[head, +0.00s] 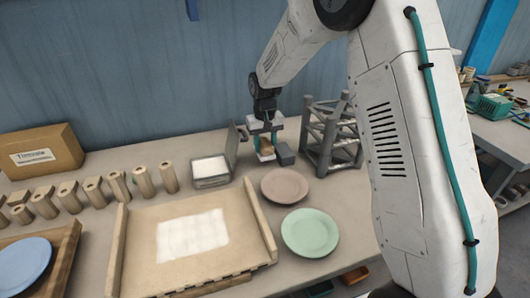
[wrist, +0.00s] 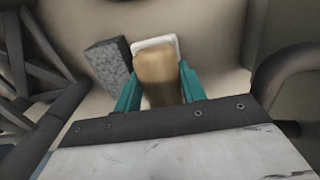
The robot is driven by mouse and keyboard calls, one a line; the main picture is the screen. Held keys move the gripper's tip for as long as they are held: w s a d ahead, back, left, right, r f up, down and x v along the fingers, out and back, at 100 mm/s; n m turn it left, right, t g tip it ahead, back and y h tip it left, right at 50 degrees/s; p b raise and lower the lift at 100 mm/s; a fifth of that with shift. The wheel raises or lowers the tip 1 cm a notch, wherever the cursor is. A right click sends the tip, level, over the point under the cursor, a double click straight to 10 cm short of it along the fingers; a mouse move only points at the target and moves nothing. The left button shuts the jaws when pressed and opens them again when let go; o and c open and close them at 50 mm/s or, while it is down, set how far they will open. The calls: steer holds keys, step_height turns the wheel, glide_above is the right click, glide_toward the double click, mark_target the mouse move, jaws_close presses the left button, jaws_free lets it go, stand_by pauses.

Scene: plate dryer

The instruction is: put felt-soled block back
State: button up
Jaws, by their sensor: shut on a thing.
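The felt-soled block (wrist: 157,65) is a tan wooden block with a white layer along its far edge, seen in the wrist view. My gripper (wrist: 160,88) is shut on it, with one teal finger on each side. In the head view my gripper (head: 265,150) is low over the back of the bench, and the block (head: 266,146) shows small between the fingers. I cannot tell whether the block touches the bench. A dark grey block (head: 285,153) lies just right of my gripper; it is also close beside the left finger in the wrist view (wrist: 108,62).
A grey rack (head: 330,135) stands right of my gripper. An open metal tin (head: 211,182) with a white pad and raised lid is to the left. A brown plate (head: 285,185) and a green plate (head: 310,233) lie in front. Several wooden pieces (head: 95,188) line the left.

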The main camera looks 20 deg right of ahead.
mark_target(265, 143)
steer(key=shift+f, duration=1.7)
steer(key=shift+f, duration=0.1)
steer(key=o, duration=1)
step_height(265, 143, up, 12)
steer(key=shift+s+r, duration=0.1)
steer(key=shift+r, duration=0.1)
steer(key=s+d+r, duration=0.1)
steer(key=s+r, duration=0.5)
steer(key=s, duration=0.3)
steer(key=s+d+r, duration=0.1)
steer(key=s+r, duration=0.5)
steer(key=s, duration=0.3)
steer(key=s+d+f+t, duration=0.1)
steer(key=s, duration=2.2)
steer(key=shift+s, duration=0.35)
